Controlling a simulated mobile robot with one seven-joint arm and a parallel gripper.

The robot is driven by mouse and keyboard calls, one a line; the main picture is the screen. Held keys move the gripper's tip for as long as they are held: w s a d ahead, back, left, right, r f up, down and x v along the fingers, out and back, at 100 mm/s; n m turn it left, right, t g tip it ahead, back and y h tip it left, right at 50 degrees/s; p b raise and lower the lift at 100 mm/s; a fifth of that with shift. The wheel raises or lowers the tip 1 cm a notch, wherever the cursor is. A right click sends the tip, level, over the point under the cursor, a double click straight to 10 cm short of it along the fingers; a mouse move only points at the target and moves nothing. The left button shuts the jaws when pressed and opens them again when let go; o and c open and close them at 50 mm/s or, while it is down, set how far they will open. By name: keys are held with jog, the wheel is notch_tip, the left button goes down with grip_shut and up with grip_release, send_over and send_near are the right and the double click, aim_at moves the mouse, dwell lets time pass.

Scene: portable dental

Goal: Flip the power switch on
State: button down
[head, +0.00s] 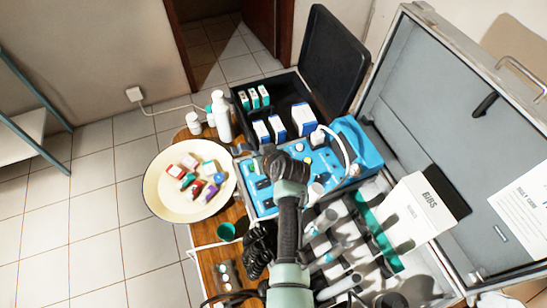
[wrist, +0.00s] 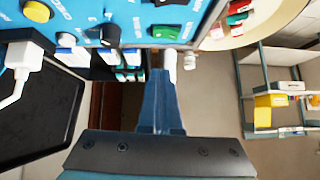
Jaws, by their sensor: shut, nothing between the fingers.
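The blue dental unit (head: 358,150) sits in the open case, with its control panel partly hidden behind my arm in the head view. In the wrist view the blue panel (wrist: 205,28) fills the top edge and appears upside down. A green rocker switch (wrist: 165,31) is set near the panel edge, with a black switch (wrist: 160,3) above it; its on or off position cannot be told. My gripper (wrist: 159,74) is shut and empty, its fingertips just below the green switch in the picture. Contact is not visible. In the head view my arm hides the fingertips.
A cream basin (head: 152,205) holding small coloured boxes stands left of the unit. A white bottle (head: 222,117) and small boxes (head: 303,118) are behind it. The case lid (head: 440,110) rises at the right. Hoses and handpieces crowd the front right.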

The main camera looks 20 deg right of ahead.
jog(key=v, duration=0.9)
jog(key=shift+s+b, duration=0.25)
jog(key=shift+b, duration=0.05)
jog(key=shift+f, duration=0.15)
jog(key=shift+b, duration=0.35)
jog(key=shift+a+b, duration=0.5)
jog(key=shift+a, duration=0.35)
jog(key=shift+r, duration=0.2)
jog(key=shift+w+f, duration=0.1)
